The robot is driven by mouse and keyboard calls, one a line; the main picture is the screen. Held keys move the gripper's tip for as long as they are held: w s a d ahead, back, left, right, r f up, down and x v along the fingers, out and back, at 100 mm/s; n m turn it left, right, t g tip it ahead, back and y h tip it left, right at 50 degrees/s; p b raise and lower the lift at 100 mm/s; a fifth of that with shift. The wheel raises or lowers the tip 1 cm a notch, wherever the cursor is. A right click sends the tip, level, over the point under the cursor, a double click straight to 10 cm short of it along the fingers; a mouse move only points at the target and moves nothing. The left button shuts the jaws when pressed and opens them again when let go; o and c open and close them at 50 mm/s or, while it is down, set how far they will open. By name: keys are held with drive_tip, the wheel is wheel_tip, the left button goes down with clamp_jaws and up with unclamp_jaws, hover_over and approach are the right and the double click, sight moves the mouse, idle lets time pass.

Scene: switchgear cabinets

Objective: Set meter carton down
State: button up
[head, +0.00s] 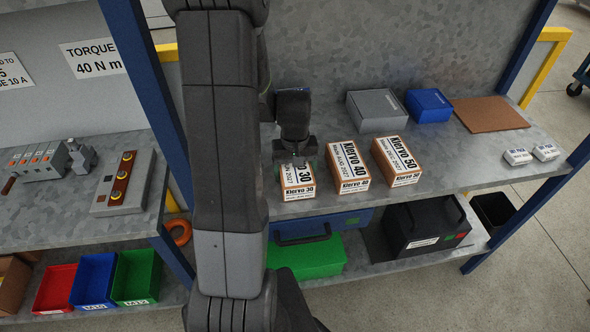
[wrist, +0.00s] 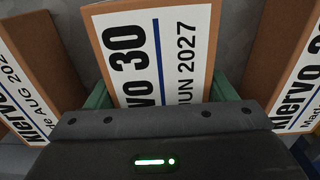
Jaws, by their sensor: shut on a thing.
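My gripper (head: 294,160) points down over the shelf and is shut on the Klervo 30 carton (head: 298,184), a brown box with a white label. In the wrist view the carton (wrist: 150,50) sits between the green fingers, its label reading "JUN 2027". In the head view it is at the left of the Klervo 40 carton (head: 348,166) and the Klervo 50 carton (head: 397,161), roughly in line with them. I cannot tell whether its underside touches the shelf. My arm hides the shelf at its left.
The grey metal shelf (head: 470,172) also bears a grey box (head: 375,110), a blue box (head: 428,105), a brown board (head: 490,112) and two small white packs (head: 517,156). In the wrist view, cartons stand close on both sides (wrist: 25,75) (wrist: 298,85). Blue posts flank the shelf.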

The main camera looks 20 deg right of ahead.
drive_tip(key=shift+f, duration=0.15)
drive_tip(key=o, duration=1.3)
wheel_tip(320, 180, up, 12)
drive_tip(key=shift+r, duration=0.2)
